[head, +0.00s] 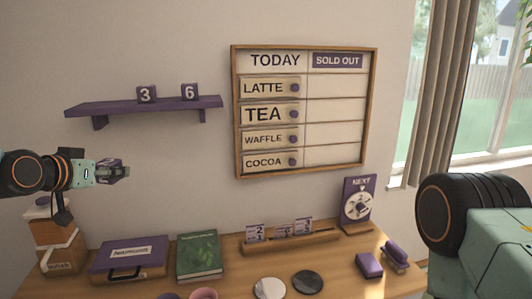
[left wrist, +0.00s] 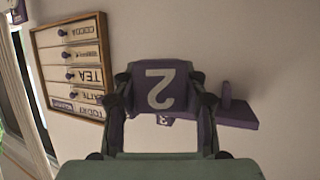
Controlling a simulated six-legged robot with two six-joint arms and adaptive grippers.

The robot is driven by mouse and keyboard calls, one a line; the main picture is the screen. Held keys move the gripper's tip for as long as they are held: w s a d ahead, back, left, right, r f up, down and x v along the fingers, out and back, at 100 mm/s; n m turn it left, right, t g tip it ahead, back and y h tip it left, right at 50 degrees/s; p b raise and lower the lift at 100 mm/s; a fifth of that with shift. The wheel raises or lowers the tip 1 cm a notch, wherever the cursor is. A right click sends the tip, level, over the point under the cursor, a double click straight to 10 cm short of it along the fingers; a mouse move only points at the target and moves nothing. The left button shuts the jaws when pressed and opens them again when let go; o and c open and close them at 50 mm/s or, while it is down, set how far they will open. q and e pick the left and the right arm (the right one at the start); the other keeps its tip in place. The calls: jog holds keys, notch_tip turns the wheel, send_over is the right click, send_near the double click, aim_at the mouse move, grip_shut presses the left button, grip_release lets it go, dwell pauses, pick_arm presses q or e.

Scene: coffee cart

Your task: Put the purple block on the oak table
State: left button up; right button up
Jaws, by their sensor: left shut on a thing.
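My left gripper (head: 114,171) is at the left of the head view, in front of the wall and below the shelf. It is shut on a purple block (left wrist: 160,88); the left wrist view shows a white 2 on it, upside down. In the head view the fingers hide most of the block. The oak table (head: 335,277) lies below and to the right, and the block is held clear of it. My right gripper is not in view; only part of the right arm shows at the right edge.
Two purple number blocks, 3 (head: 147,93) and 6 (head: 189,91), stand on the purple shelf (head: 120,105). The table holds a purple case (head: 128,259), green book (head: 199,256), card rack (head: 292,241), dial sign (head: 359,204), coasters (head: 270,289) and a purple box (head: 369,265).

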pick_arm(q)
jog(key=s+d+f+m+g+h+b, duration=0.25)
jog(key=s+d+f+b, duration=0.4)
jog(key=f, duration=0.55)
jog(key=s+d+f+m+g+h+b, duration=0.1)
jog(key=s+d+f+m+h+b, duration=0.35)
jog(key=s+f, duration=0.55)
jog(key=s+d+f+m+g+h+b, duration=0.2)
jog(key=s+d+f+b, duration=0.4)
jog(key=f, duration=0.8)
jog(key=shift+w+d+r+m+g+h, duration=0.25)
jog(key=shift+d+r+m+g+h, duration=0.4)
jog(key=shift+d+r+m+g, duration=1.85)
jog(key=shift+w+d+r+m+g+h, duration=0.25)
jog(key=shift+d+r+m+g+h, duration=0.5)
jog(key=shift+d+m+g, duration=1.95)
jog(key=shift+w+d+f+m+g+y, duration=0.8)
jog(key=shift+w+d+f+m+g, duration=0.4)
jog(key=shift+w+d+f+g, duration=1)
jog(key=s+a+r+n+t+h, duration=0.1)
jog(key=s+a+r+n+t, duration=0.5)
jog(key=r+t, duration=0.3)
jog(key=shift+s+a+r+n+t+b, duration=0.25)
jog(key=shift+a+r+n+t+b, duration=0.15)
jog(key=shift+n, duration=0.5)
